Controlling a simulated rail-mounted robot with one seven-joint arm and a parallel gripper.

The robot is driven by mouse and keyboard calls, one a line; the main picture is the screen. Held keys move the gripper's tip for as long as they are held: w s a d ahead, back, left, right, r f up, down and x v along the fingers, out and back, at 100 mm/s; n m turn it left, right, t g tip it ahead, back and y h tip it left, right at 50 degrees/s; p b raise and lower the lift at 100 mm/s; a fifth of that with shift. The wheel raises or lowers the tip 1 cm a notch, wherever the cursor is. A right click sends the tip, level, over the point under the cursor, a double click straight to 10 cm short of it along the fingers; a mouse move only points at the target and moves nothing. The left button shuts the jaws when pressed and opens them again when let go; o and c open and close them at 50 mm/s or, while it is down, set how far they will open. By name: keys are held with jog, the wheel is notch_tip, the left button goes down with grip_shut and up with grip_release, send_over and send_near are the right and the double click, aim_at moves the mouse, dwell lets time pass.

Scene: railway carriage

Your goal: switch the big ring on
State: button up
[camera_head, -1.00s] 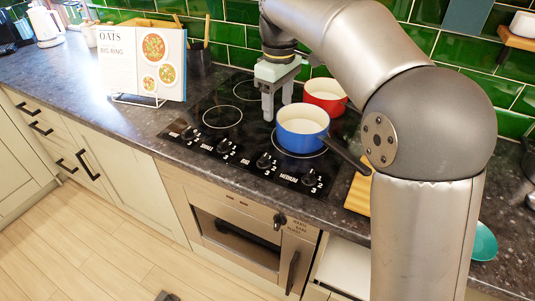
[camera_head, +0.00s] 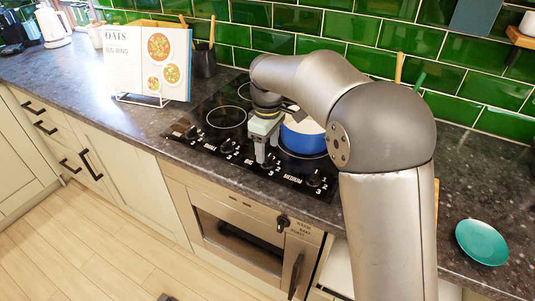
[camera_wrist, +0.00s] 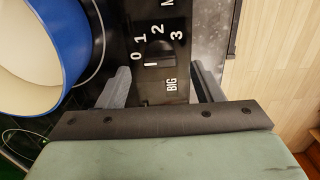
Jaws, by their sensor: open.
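The black hob (camera_head: 207,112) has a row of black knobs along its front. In the wrist view a dark knob (camera_wrist: 167,60) stands beside the white label BIG (camera_wrist: 171,86), with 0, 1, 2 and 3 around it; its white mark appears to point at 0. My gripper (camera_head: 265,158) is open and low over the front of the hob. In the wrist view its fingers (camera_wrist: 160,76) are spread either side of the BIG label, near this knob; contact cannot be told. In the head view my gripper largely hides this knob.
A blue pot (camera_head: 303,138) stands on the hob right beside my gripper; it also fills the upper left of the wrist view (camera_wrist: 72,45). A recipe book (camera_head: 146,60) on a stand reads BIG RING. A teal plate (camera_head: 482,242) lies on the right counter.

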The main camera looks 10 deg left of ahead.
aim_at(268, 157)
jog(key=shift+f, duration=1.55)
jog(key=shift+c, duration=0.3)
jog(key=c, duration=0.9)
jog(key=shift+c, duration=0.2)
